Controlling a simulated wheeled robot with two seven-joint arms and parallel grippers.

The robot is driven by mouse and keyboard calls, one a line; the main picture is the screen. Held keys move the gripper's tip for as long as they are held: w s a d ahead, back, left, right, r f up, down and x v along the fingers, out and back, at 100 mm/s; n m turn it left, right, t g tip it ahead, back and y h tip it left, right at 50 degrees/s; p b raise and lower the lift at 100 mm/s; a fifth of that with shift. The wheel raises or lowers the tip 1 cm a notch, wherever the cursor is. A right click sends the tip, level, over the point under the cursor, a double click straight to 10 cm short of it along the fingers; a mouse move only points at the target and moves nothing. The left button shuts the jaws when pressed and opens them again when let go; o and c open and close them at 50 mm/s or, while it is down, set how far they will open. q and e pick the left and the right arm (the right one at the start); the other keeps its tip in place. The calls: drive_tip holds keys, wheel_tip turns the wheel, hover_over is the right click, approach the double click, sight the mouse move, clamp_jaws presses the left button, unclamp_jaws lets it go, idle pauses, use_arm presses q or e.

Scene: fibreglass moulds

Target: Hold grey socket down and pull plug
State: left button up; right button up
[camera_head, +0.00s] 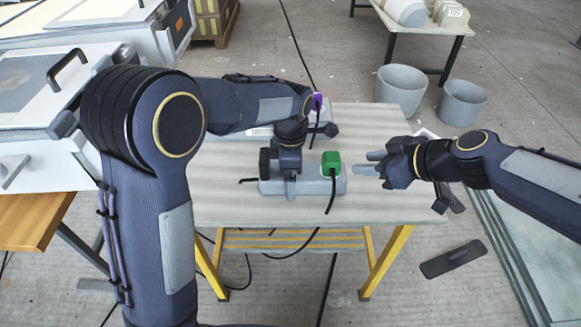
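The grey socket (312,187) lies on the worktable. A green plug (331,162) sits in its right end, with a black cable hanging from it towards the front. My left gripper (290,186) reaches down onto the left part of the socket, its fingers at the socket body. Whether they press on it or grip it cannot be told. My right gripper (370,164) is just right of the green plug, pointing left at it. Its fingers are apart, with nothing between them, and it seems clear of the plug.
A purple plug (317,102) with a cable stands behind, near another grey unit (327,130) partly hidden by my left arm. The table (230,205) has bare room at its front left. Grey buckets (401,88) (462,102) stand on the floor beyond. Cables hang below the table.

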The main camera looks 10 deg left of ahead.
use_arm(q)
drive_tip(key=c, duration=1.4)
drive_tip(key=o, duration=1.4)
drive_tip(key=shift+r, duration=0.1)
